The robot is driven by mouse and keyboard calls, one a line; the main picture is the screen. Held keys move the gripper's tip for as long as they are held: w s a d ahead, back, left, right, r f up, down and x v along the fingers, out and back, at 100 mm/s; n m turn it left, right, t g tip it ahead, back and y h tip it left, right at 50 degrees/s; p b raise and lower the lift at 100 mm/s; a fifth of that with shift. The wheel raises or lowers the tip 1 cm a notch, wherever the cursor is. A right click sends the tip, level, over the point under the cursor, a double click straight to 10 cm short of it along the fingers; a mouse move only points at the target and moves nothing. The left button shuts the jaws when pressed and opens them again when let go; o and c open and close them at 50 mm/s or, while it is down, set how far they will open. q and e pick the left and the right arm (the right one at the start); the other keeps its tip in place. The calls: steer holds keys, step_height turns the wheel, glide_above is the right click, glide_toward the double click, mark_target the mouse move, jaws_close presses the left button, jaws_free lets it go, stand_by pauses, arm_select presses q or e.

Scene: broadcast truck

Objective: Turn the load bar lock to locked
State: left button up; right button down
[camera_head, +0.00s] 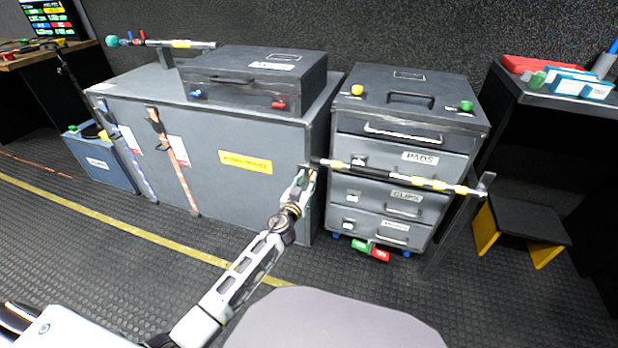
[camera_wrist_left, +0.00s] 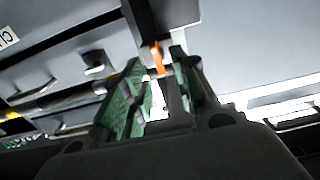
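The load bar (camera_head: 395,177) runs across the front of the dark drawer cabinet (camera_head: 404,110), with yellow bands along it. A small orange tab (camera_wrist_left: 158,56), which appears to be the load bar lock, shows beside a dark bracket at the bar's left end. My left gripper (camera_head: 307,174) is at that end, between the cabinet and the large grey case. In the left wrist view, its green-padded fingers (camera_wrist_left: 155,78) are apart, with the orange tab just beyond and between their tips. Contact cannot be told. My right gripper is not in view.
The floor in front is clear.

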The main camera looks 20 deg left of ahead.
mark_target(311, 174)
arm_select(q)
steer(key=shift+w, duration=1.4)
jaws_close()
